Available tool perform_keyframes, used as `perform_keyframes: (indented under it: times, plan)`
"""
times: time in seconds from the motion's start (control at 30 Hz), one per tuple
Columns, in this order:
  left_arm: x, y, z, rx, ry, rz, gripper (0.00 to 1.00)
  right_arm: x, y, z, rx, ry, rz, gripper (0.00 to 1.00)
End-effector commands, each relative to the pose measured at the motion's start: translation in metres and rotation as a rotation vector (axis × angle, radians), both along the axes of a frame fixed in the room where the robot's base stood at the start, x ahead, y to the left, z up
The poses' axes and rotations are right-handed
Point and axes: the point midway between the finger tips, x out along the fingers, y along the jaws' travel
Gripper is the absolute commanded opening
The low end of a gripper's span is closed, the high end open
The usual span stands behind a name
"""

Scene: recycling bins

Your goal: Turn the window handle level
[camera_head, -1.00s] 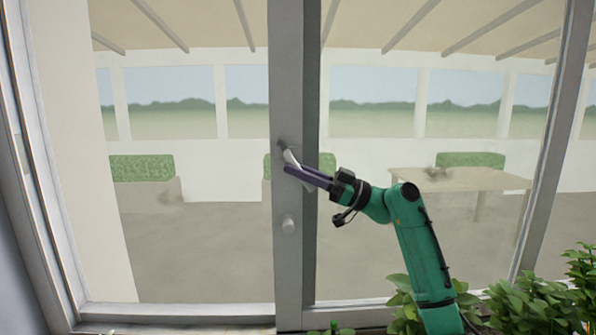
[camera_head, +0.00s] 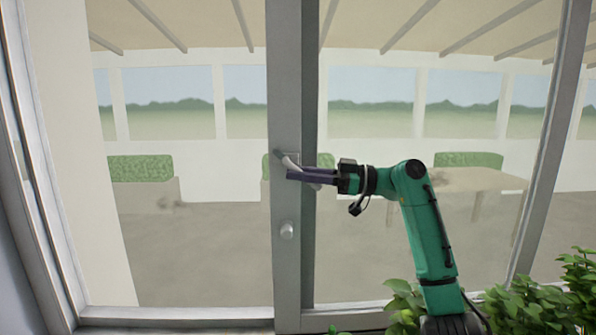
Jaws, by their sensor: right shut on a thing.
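The pale window handle (camera_head: 290,162) sits on the grey upright of the window frame (camera_head: 285,100), above a round knob (camera_head: 287,230). It slopes down to the right from its pivot, and part of it is hidden behind the dark fingers. My right gripper (camera_head: 291,175) is shut on the handle, with its fingers pointing left and nearly level. The green right arm reaches in from the lower right. My left gripper is not in view.
Green plants (camera_head: 545,295) stand at the lower right, close to my right arm. The window sill (camera_head: 180,314) runs along the bottom. Behind the glass are a table (camera_head: 475,180) and hedge boxes (camera_head: 145,195).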

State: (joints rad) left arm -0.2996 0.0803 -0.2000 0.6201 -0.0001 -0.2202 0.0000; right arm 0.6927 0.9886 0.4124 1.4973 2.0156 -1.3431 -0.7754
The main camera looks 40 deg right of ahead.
Motion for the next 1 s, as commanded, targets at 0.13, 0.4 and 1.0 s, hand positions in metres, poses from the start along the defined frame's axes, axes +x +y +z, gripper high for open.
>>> perform_keyframes:
  times: [0.13, 0.4, 1.0]
  plan:
    - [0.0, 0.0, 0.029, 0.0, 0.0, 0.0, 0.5, -0.002, -0.003, 0.017, -0.107, 0.077, -0.004, 0.0]
    - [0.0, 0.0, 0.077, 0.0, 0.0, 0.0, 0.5, -0.003, -0.004, 0.027, -0.305, 0.229, -0.003, 0.0]
    - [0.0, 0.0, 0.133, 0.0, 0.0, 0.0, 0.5, -0.002, -0.004, 0.029, -0.539, 0.406, -0.004, 0.0]
